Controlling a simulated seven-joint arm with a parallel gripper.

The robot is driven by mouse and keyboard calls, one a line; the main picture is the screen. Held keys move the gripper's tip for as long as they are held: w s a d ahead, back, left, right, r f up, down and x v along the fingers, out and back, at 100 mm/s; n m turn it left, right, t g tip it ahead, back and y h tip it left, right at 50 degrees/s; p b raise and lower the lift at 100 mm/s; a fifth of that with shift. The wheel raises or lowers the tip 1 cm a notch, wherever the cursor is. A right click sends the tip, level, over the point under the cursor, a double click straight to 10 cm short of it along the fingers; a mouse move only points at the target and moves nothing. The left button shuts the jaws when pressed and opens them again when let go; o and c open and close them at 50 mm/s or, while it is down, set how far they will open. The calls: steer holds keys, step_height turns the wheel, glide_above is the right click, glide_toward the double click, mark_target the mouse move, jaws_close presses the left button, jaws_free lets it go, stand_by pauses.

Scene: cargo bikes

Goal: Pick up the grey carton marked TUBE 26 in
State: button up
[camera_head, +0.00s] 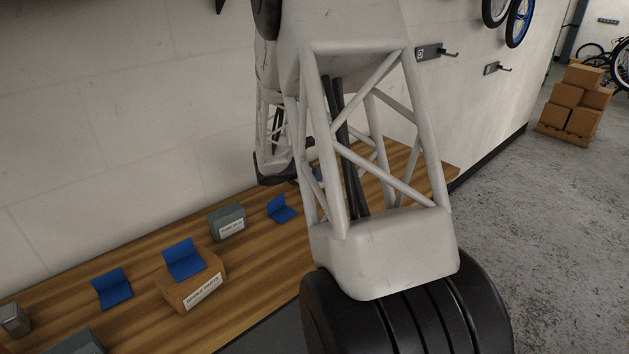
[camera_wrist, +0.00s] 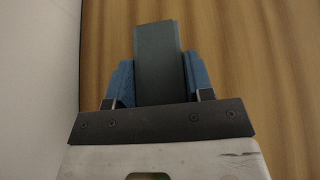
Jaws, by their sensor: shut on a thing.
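In the wrist view a dark grey carton (camera_wrist: 158,65) stands between the two blue finger pads of my gripper (camera_wrist: 157,80), which is shut on it. No marking shows on the side facing the wrist camera. Wooden bench top lies behind it. In the head view my arm covers most of the gripper and the held carton. Another grey carton (camera_head: 227,222) with a white label stands on the bench; its print is too small to read surely.
On the wooden bench (camera_head: 255,268) lie several blue folded pieces (camera_head: 112,288), one on a brown labelled box (camera_head: 190,290). More grey boxes (camera_head: 75,343) stand at the near left. The wall (camera_head: 120,140) runs along the back. Stacked brown boxes (camera_head: 575,100) stand far right.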

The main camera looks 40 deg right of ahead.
steer(key=shift+c, duration=1.3)
steer(key=shift+r, duration=0.1)
steer(key=shift+r, duration=0.85)
steer(key=shift+s+a+r, duration=0.1)
steer(key=shift+r, duration=0.85)
steer(key=s+a+r, duration=0.1)
steer(key=s+a, duration=0.7)
steer(key=s, duration=0.5)
steer(key=shift+a+r, duration=0.15)
steer(key=shift+a, duration=0.2)
